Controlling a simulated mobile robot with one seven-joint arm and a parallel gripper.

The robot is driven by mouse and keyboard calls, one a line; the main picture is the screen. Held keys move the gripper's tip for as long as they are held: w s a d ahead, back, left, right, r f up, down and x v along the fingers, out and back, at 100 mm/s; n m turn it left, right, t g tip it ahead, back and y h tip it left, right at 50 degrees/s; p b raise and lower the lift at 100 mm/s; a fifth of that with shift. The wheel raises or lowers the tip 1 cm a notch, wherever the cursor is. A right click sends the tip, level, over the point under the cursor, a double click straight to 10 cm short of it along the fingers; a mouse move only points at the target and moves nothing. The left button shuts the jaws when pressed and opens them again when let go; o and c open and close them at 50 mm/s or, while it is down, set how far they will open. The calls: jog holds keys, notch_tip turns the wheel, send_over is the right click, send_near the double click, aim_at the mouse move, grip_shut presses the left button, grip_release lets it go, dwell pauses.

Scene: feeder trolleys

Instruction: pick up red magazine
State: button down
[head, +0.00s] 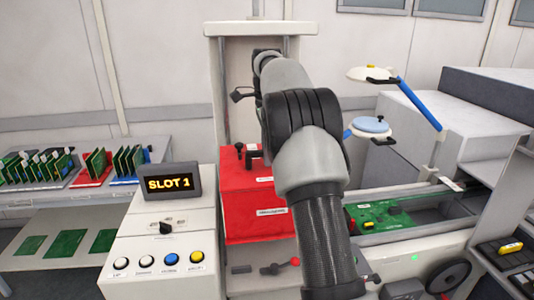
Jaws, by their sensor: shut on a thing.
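The red magazine (245,200) is a large red box with a pale label on its front. It stands upright in the white station at the centre, and my arm covers its right side. A small black knob shows on its top left. My arm reaches over it from the front. My gripper (254,153) is mostly hidden behind my arm; only a dark part shows at the magazine's top, shut on it. I cannot see how the fingers sit, or whether the magazine is clear of its support.
A control box (155,235) with a "SLOT 1" display (168,184) and several buttons stands at left front. Left behind it, a shelf (25,199) holds racks of green boards. At right, a conveyor carries a green board (385,215), beside a lamp with a blue arm (418,103).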

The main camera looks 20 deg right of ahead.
jog(key=shift+w+r+p, duration=0.1)
jog(key=shift+r+p, duration=3.15)
jog(key=shift+r, duration=0.4)
jog(key=shift+s+f+b, duration=0.2)
jog(key=shift+s+b, duration=0.2)
jog(key=shift+b, duration=0.3)
jog(key=s+a+b, duration=0.3)
jog(key=s+b, duration=0.8)
jog(key=s, duration=0.3)
jog(key=shift+s+r, duration=0.1)
